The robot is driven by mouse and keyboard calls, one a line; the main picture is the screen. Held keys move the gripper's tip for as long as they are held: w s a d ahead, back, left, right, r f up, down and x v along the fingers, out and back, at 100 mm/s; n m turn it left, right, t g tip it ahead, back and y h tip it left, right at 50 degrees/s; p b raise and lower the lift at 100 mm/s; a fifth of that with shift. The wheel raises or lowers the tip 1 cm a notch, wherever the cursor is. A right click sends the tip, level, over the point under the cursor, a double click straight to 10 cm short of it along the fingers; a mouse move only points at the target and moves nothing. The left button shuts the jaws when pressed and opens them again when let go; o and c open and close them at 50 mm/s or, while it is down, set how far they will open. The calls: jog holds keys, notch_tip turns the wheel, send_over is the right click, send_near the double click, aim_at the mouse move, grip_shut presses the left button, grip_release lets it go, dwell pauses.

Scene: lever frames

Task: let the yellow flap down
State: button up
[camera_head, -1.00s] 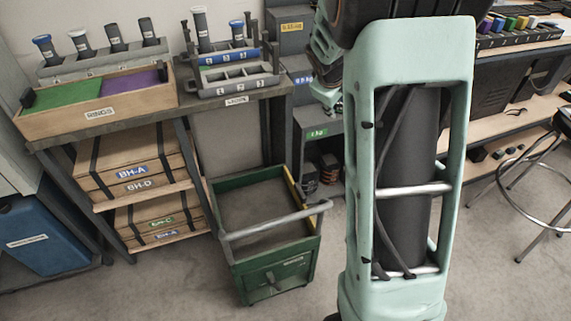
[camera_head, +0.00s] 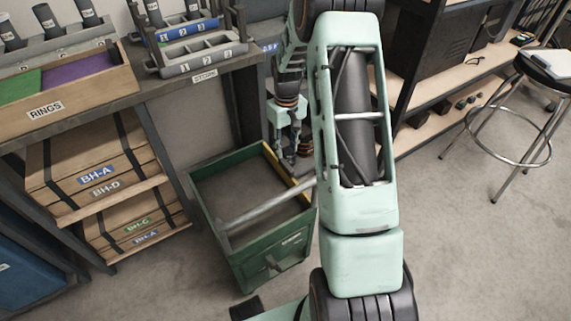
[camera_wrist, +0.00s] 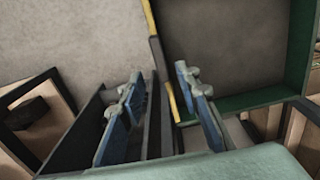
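The yellow flap shows as a yellow-edged side (camera_head: 271,158) on the right of the green cart (camera_head: 262,262), standing up. In the wrist view its yellow strip (camera_wrist: 151,18) runs down between my fingers, beside a dark upright part. My gripper (camera_head: 290,160) is at this side of the cart, pointing down. In the wrist view my gripper (camera_wrist: 160,75) is open, with one blue-padded finger on each side of the strip and gaps showing. Whether a finger touches the flap I cannot tell. My arm hides part of the flap's near end in the head view.
A workbench (camera_head: 180,82) with a rings tray (camera_head: 45,110) and wooden boxes (camera_head: 97,172) below stands left. A round stool (camera_head: 548,72) and shelves (camera_head: 440,125) are at the right. The floor (camera_head: 470,260) at right is clear.

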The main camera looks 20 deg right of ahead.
aim_at(286, 165)
notch_tip(286, 165, down, 8)
jog(key=shift+b, duration=0.95)
grip_shut()
